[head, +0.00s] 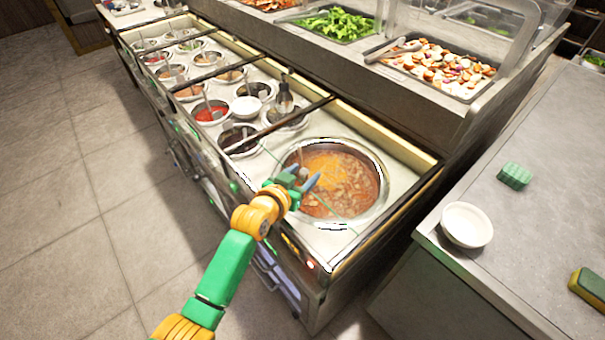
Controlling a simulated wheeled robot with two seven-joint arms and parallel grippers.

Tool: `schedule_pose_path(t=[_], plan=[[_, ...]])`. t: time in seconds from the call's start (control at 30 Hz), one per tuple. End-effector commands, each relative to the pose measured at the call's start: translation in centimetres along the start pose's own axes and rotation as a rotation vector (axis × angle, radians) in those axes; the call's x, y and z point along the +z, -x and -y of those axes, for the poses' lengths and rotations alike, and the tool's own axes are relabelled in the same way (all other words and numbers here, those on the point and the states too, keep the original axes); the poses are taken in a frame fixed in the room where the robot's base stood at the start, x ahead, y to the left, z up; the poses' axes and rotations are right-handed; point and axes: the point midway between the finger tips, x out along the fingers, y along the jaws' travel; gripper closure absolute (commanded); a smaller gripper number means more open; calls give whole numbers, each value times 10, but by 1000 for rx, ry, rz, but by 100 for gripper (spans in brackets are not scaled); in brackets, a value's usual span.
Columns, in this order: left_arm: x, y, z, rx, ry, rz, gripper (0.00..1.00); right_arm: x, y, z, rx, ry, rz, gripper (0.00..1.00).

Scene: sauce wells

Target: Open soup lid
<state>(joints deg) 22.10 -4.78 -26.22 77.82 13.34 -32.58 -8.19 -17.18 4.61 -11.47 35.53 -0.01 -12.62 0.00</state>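The soup well (345,195) holds orange-red soup in a round metal-rimmed opening at the near end of the counter. Bright highlights along its rim suggest a clear lid over it, but the lid's outline is hard to make out. A small grey knob (304,173) shows over the left part of the soup. My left gripper (302,176) is over the left edge of the well, its two fingers apart, with the knob between or just behind the fingertips. I cannot tell whether they touch it.
Several small sauce wells with ladles (211,113) line the counter beyond the soup. A raised shelf holds trays of greens (338,24) and chopped food (445,68).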

Motion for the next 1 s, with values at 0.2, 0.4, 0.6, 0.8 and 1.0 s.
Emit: schedule_pose_path(t=[0.2, 0.4, 0.6, 0.8, 1.0], plan=[[-1, 7, 0, -1, 0, -1, 40, 0, 2, 0, 0, 0, 0, 0], [-1, 40, 0, -1, 0, 0, 40, -1, 8, 0, -1, 0, 0, 0], [0, 66, 0, -1, 0, 0, 40, -1, 10, 1, -1, -1, 0, 0], [0, 70, 0, 0, 0, 2, 40, -1, 10, 1, -1, -1, 0, 0], [0, 71, 5, -17, -46, 4, 40, -1, 11, 0, -1, -1, -1, 0]])
